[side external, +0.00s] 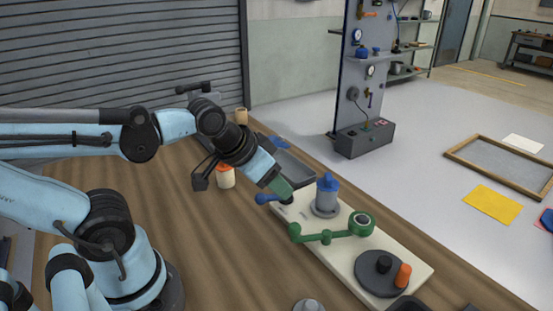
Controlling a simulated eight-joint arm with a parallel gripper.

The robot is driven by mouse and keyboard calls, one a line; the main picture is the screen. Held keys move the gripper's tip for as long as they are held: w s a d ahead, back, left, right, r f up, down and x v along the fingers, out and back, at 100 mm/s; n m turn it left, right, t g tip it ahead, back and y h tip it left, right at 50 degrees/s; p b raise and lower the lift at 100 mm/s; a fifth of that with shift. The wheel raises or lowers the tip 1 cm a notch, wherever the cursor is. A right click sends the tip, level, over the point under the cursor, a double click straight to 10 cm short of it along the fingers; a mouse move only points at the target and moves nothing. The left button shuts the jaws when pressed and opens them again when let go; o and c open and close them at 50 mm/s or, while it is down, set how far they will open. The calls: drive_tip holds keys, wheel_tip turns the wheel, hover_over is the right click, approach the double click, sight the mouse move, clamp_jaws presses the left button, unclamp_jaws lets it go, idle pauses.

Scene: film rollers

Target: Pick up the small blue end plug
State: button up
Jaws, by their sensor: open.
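A blue cap-like piece (327,183) sits on top of a grey upright cylinder (325,203) on the pale board; it may be the end plug. Other small blue pieces (280,143) lie by the dark tray at the back. I cannot tell which blue piece is the plug. I see nothing held; the fingertips are small and partly hidden.
The pale board (405,247) also carries a green crank arm (325,236) and a dark round plate (362,280) with an orange peg (403,274). A dark tray (293,167) and a white-orange jar (225,176) stand behind. The wooden table's (215,250) middle is clear.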

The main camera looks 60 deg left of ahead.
drive_tip(key=w+r+m+g, duration=0.3)
drive_tip(key=w+r+m, duration=0.35)
drive_tip(key=m, duration=0.45)
drive_tip(key=m+g, duration=0.4)
drive_tip(key=m, duration=1)
hover_over(329, 176)
drive_tip(key=f, duration=0.5)
drive_tip(key=shift+s+a, duration=0.15)
drive_tip(key=shift+a, duration=0.1)
drive_tip(key=shift+w+d+f, duration=0.1)
drive_tip(key=shift+f, duration=1.25)
drive_tip(key=shift+w+d+f, duration=0.1)
drive_tip(key=shift+f, duration=1.2)
drive_tip(key=shift+c, duration=0.2)
clamp_jaws()
